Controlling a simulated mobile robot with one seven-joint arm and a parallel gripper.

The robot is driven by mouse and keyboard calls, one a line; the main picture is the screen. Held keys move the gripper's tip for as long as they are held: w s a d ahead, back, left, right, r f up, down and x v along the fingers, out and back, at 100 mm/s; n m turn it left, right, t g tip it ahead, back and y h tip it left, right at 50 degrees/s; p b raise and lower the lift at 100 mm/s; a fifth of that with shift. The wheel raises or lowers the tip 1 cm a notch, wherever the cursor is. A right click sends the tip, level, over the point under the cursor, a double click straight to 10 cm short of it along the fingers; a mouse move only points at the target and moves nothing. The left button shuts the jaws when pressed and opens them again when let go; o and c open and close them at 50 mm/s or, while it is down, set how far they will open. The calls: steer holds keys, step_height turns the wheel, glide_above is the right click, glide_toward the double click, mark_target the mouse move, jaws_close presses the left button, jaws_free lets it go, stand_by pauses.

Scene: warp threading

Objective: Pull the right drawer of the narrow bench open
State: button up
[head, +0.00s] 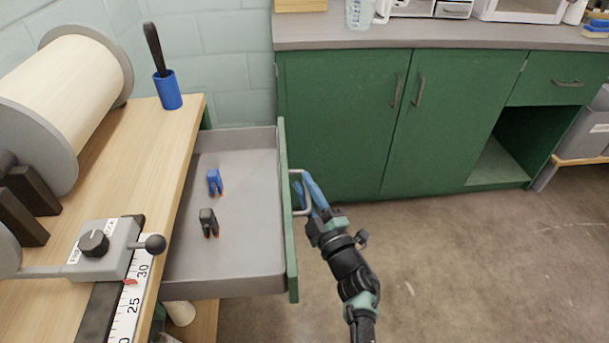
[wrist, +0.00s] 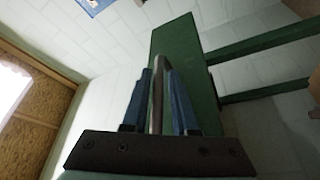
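The drawer (head: 235,283) stands pulled well out from the narrow bench (head: 160,140), its grey inside showing. Its green front (head: 288,235) faces right and carries a pale metal bow handle (head: 298,172). My gripper (head: 308,192) is at this handle, reaching in from the lower right. In the wrist view, the handle bar (wrist: 157,95) stands between the two blue fingers of my gripper (wrist: 157,75), which look closed on it. The drawer front also shows in the wrist view as a green panel (wrist: 180,55).
A blue clip-like piece (head: 214,181) and a black one (head: 208,221) lie in the drawer. A large roll (head: 65,90), a blue holder (head: 168,90) and a tension device (head: 100,247) are on the bench. Green cabinets (head: 440,120) stand behind; the floor (head: 470,260) at right is clear.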

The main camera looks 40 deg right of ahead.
steer(key=shift+r, duration=0.1)
steer(key=shift+s+a+p, duration=0.15)
steer(key=shift+s+p, duration=0.15)
steer(key=shift+s, duration=0.25)
steer(key=p+v, duration=0.2)
steer(key=v, duration=1)
steer(key=shift+p, duration=0.3)
steer(key=shift+w, duration=0.2)
